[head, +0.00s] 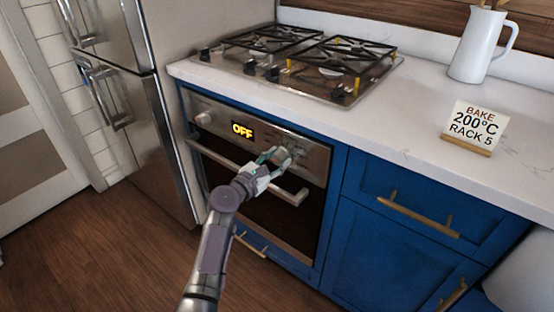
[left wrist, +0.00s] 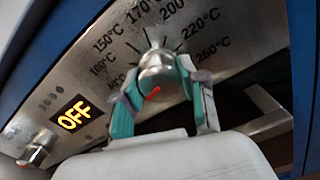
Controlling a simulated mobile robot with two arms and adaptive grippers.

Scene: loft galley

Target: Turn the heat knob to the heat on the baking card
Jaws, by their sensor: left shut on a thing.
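The heat knob (left wrist: 157,66) is a round metal knob on the oven's steel control panel; it also shows in the head view, partly hidden by my fingers. Temperature marks from about 100°C to 250°C ring it, with 200 near the top. A small red mark shows on its lower part. My left gripper (head: 272,158) is shut on the knob, with one green finger on each side in the left wrist view (left wrist: 157,100). The display (head: 242,130) reads OFF. The baking card (head: 473,126) reads BAKE 200°C RACK 5. My right gripper is not in view.
Another knob (head: 204,118) sits left of the display. The oven door handle (head: 289,197) runs just below my gripper. A gas hob (head: 300,60) and a white jug (head: 480,48) stand on the counter. Blue drawers (head: 400,195) are at the right, a fridge at the left.

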